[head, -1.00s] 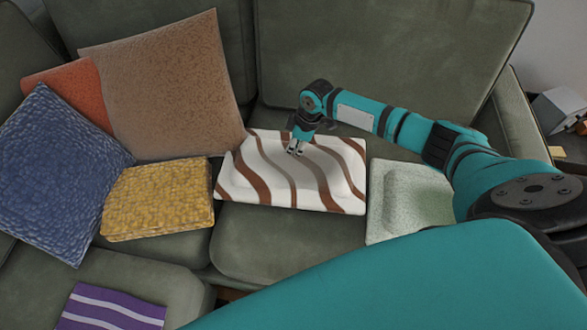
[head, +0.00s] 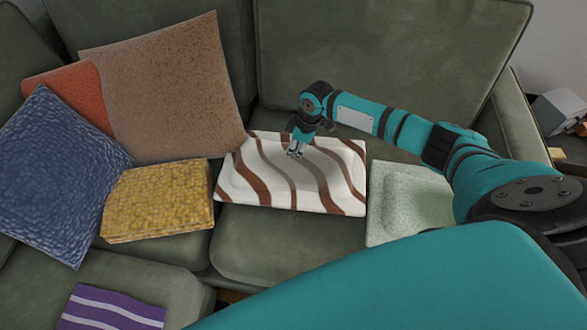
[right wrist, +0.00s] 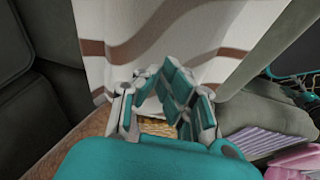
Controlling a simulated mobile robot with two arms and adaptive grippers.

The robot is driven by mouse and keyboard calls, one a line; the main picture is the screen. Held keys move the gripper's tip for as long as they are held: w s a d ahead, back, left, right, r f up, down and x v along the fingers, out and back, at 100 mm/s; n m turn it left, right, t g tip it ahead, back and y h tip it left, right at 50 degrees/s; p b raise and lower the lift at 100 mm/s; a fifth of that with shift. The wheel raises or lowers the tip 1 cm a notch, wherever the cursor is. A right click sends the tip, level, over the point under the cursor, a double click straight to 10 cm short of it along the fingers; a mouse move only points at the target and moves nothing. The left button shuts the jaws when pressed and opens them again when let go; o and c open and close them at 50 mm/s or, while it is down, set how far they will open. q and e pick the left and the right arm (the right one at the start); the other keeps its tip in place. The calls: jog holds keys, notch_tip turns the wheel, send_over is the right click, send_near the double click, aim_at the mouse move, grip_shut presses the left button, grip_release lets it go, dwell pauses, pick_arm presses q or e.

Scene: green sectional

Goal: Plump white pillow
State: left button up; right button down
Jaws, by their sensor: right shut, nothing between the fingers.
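The white pillow (head: 270,181) with brown and grey wavy stripes lies on the green sofa seat in the middle of the head view. Its surface is uneven, with a raised area toward the right. My right gripper (head: 295,153) points down at the pillow's upper middle, shut and empty. Its fingertips look to be at the pillow's surface; I cannot tell how hard they press. In the right wrist view the teal fingers (right wrist: 160,104) stand in front of the striped white cloth (right wrist: 200,32). My left gripper is not in view.
A yellow cushion (head: 158,200) lies left of the pillow, and a pale green one (head: 405,200) close on its right. Brown (head: 165,85), orange (head: 68,92) and blue (head: 58,172) cushions lean at the left. A purple striped cloth (head: 112,308) lies in front. The seat (head: 285,240) before the pillow is bare.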

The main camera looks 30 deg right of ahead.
dwell(0.4)
jog(key=shift+f, duration=0.3)
jog(key=shift+f+b, duration=0.65)
jog(key=shift+s+f, duration=0.1)
dwell(0.5)
jog(key=shift+p, duration=0.3)
jog(key=shift+p+v, duration=1)
jog(key=shift+a, duration=0.2)
